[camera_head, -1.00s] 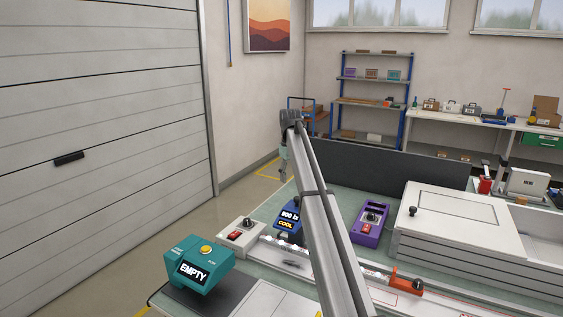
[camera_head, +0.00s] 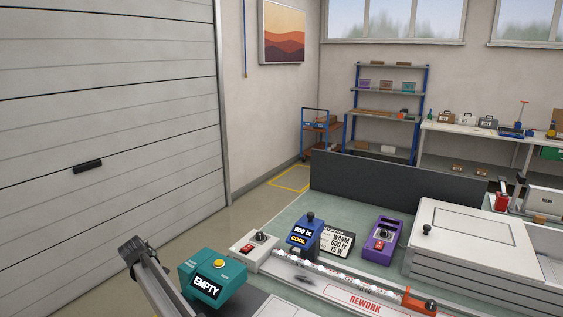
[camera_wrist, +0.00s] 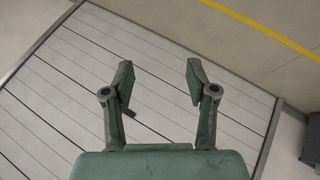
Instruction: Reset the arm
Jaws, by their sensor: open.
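My gripper (camera_wrist: 157,85) is open and empty in the wrist view, its two green-padded fingers apart in front of the white panelled door (camera_wrist: 75,95). In the head view my arm is at the lower left, beside the teal box, and its gripper is not clearly visible there. The teal box (camera_head: 213,275) reads "EMPTY" and has a yellow button. A blue box (camera_head: 304,237) reads "800 lx COOL". A dark card (camera_head: 336,243) behind it reads "WARM 600 lx 15 W".
A grey box with a red switch (camera_head: 254,250) and a purple box (camera_head: 382,240) stand on the green bench. A rail with an orange end (camera_head: 419,302) crosses the front. A white lidded case (camera_head: 468,235) is at right. The floor by the door is clear.

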